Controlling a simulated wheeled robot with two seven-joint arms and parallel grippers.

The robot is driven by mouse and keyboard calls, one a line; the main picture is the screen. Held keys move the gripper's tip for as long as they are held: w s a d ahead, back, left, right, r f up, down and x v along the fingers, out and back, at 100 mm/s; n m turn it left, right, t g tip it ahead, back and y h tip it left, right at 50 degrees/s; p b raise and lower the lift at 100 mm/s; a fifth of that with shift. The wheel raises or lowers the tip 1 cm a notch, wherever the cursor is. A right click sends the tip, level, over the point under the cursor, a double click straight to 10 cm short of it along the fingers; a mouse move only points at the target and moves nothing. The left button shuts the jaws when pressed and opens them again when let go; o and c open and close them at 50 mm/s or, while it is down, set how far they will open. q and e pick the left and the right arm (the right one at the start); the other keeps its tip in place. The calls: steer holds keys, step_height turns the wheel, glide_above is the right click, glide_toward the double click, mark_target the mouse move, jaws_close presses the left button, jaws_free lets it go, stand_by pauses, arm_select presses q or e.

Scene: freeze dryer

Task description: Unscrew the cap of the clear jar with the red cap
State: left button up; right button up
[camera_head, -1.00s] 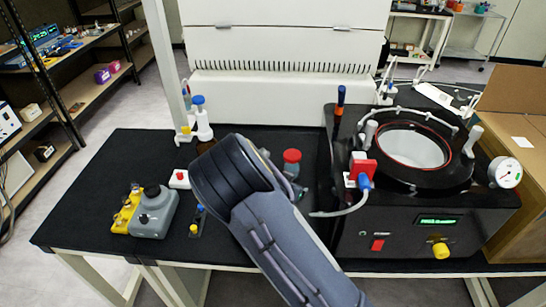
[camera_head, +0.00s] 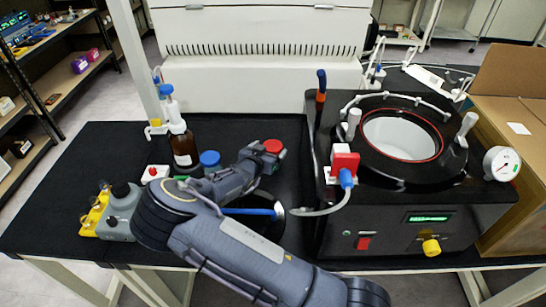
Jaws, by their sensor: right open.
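The red cap (camera_head: 273,146) of the jar shows on the black bench, left of the freeze dryer. The jar's clear body is mostly hidden behind my right gripper. My right arm comes in from the bottom right and bends at the left. My right gripper (camera_head: 262,157) is open, with its fingers at the near left side of the red cap. I cannot tell whether they touch the jar or cap. My left gripper is not in view.
The black freeze dryer (camera_head: 400,222) stands right of the jar, with a red valve (camera_head: 344,163) and hose. A blue cap (camera_head: 210,158), a brown pump bottle (camera_head: 184,150) and a blue-handled tool (camera_head: 248,211) are near my arm. A cardboard box (camera_head: 510,130) stands far right.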

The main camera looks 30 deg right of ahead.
mark_target(274, 145)
steer(key=p+x, duration=0.1)
steer(key=x, duration=0.3)
steer(key=shift+d+f, duration=0.3)
steer(key=shift+d, duration=0.05)
steer(key=c, duration=1.3)
steer(key=shift+r, duration=0.15)
